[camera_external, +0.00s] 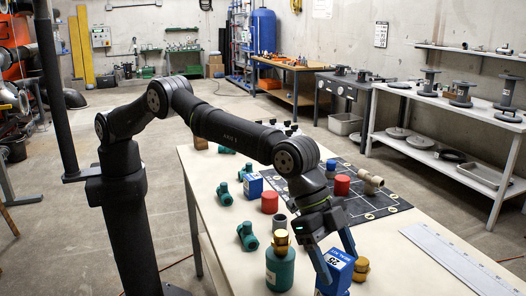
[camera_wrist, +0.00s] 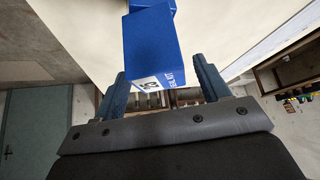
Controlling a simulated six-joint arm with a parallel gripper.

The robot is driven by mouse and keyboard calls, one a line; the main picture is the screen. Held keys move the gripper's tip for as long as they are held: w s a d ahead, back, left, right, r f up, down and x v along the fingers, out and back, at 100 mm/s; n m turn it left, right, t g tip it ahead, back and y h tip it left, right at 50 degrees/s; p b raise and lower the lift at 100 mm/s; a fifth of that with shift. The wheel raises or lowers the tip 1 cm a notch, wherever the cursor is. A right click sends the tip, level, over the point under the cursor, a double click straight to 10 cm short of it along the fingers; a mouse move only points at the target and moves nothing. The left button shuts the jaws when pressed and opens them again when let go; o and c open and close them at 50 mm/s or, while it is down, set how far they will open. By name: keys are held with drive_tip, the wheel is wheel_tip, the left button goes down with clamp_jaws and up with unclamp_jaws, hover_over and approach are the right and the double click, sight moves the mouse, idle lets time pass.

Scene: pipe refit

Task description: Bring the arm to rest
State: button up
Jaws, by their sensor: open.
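My gripper (camera_external: 338,264) points down at the near end of the white table (camera_external: 385,262). Its two blue fingers are open, one on either side of a blue box (camera_external: 337,275) with a white label. No contact with the box is visible. My arm is stretched out over the table.
A green bottle with a gold cap (camera_external: 280,264) stands close left of my gripper, and a gold fitting (camera_external: 361,268) close right. A dark mat (camera_external: 385,207) holds a beige tee (camera_external: 370,181). A ruler-like strip (camera_external: 455,258) lies right.

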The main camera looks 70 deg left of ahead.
drive_tip(key=shift+x, duration=1.15)
drive_tip(key=r, duration=0.4)
drive_tip(key=shift+s+a+r, duration=0.1)
drive_tip(key=shift+s+r, duration=0.25)
drive_tip(key=shift+r, duration=0.05)
drive_tip(key=s+r, duration=0.6)
drive_tip(key=s, duration=0.4)
wheel_tip(320, 180, up, 6)
drive_tip(key=a, duration=0.1)
drive_tip(key=w+a+m+g, duration=0.1)
drive_tip(key=w+a+m, duration=0.2)
drive_tip(key=w+a, duration=0.8)
drive_tip(key=shift+w+a+f+g, duration=0.3)
drive_tip(key=shift+w+f+g, duration=0.1)
drive_tip(key=shift+w, duration=0.65)
